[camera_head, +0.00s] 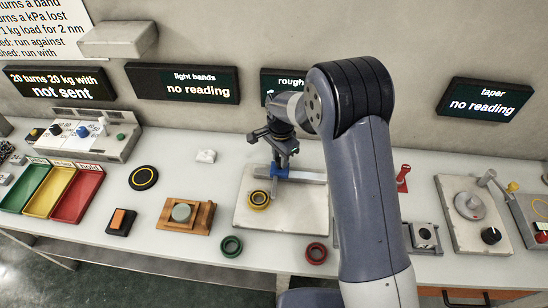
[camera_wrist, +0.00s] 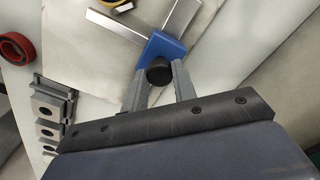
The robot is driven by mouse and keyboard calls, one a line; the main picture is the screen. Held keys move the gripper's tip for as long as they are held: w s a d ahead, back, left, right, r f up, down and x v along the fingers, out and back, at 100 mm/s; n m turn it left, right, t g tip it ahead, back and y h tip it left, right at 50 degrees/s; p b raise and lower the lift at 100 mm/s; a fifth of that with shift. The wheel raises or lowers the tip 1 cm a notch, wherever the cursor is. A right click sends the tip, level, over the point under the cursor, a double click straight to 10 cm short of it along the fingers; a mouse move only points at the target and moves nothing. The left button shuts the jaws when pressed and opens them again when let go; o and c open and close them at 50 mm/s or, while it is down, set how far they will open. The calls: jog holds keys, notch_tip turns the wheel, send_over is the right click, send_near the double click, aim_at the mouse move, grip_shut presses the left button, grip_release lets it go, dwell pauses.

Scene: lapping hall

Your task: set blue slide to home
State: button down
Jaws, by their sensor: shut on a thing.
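My gripper (camera_head: 284,155) is above the slide in the head view. In the wrist view my gripper (camera_wrist: 159,77) is shut on the knob, one finger each side. I see no readable home mark; the arm and gripper hide part of the area.
A yellow-and-black ring (camera_head: 259,200) lies on the plate. A green ring (camera_head: 231,246) and a red ring (camera_head: 316,253) lie in front. Coloured trays (camera_head: 75,193) stand at the left. A red-handled tool (camera_head: 403,179) and a plate with a disc (camera_head: 470,207) are at the right.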

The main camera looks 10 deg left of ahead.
jog(key=d, duration=0.2)
jog(key=d+b, duration=0.1)
jog(key=d, duration=0.2)
jog(key=shift+w+d, duration=0.2)
jog(key=shift+d, duration=0.05)
jog(key=c, duration=1.2)
grip_release()
jog(key=shift+d, duration=0.1)
jog(key=shift+o, duration=0.4)
jog(key=shift+r, duration=0.2)
notch_tip(320, 180, up, 10)
jog(key=b, duration=0.1)
jog(key=shift+r+b, duration=0.25)
jog(key=shift+b, duration=0.15)
jog(key=shift+f, duration=0.15)
